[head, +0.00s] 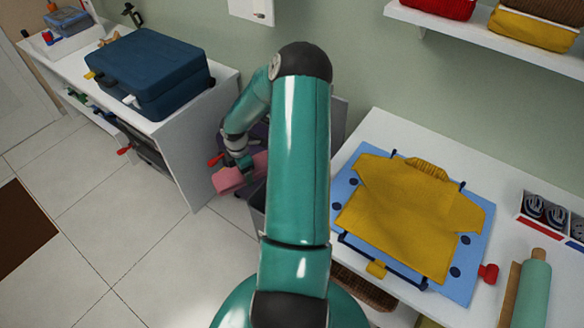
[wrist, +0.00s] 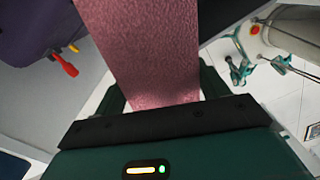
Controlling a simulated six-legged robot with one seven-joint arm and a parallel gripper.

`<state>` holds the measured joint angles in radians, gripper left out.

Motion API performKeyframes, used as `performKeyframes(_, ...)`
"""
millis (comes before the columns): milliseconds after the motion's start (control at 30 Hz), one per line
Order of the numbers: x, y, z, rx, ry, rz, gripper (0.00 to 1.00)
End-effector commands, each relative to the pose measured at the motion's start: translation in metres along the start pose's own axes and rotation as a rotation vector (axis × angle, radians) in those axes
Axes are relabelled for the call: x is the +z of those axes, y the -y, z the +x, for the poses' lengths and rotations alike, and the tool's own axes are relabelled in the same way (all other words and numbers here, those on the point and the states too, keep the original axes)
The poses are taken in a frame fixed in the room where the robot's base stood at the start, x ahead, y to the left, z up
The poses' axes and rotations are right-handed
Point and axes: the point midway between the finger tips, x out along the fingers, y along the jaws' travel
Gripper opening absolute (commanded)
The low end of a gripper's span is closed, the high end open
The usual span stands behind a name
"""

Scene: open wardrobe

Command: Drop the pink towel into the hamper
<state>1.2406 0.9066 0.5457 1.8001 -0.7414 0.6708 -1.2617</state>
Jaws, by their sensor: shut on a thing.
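The pink towel (head: 232,180) hangs from my gripper (head: 240,164) in the head view, between the white cabinet and my upper arm. In the wrist view the towel (wrist: 145,45) runs up from between the fingers of my gripper (wrist: 158,100), which is shut on it. A grey-walled container (head: 257,208), which looks like the hamper, shows in part behind my arm. Its opening is mostly hidden, so I cannot tell whether the towel is over it. A dark purple thing (wrist: 35,30) with a red-handled part (wrist: 62,65) is at left in the wrist view.
A blue case (head: 150,75) stands on the white cabinet (head: 205,130) at left. At right, a yellow shirt (head: 415,215) lies on a blue folding board (head: 350,188) on a white table. A shelf with folded clothes is above.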

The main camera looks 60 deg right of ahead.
Motion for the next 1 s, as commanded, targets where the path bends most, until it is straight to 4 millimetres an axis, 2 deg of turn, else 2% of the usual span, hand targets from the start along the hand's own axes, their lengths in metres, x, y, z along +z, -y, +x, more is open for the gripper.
performKeyframes(33, 0.025, 0.006, 0.004, 0.001, -0.003, -0.035, 0.61)
performKeyframes(200, 0.095, 0.03, 0.013, 0.009, -0.006, -0.207, 0.61)
performKeyframes(300, 0.127, 0.044, 0.017, 0.014, -0.006, -0.292, 0.61)
performKeyframes(400, 0.149, 0.055, 0.02, 0.019, -0.005, -0.356, 0.61)
performKeyframes(500, 0.16, 0.06, 0.021, 0.021, -0.003, -0.393, 0.61)
performKeyframes(667, 0.162, 0.062, 0.027, 0.021, -0.004, -0.407, 0.61)
performKeyframes(1000, 0.162, 0.062, 0.061, 0.02, -0.004, -0.406, 0.61)
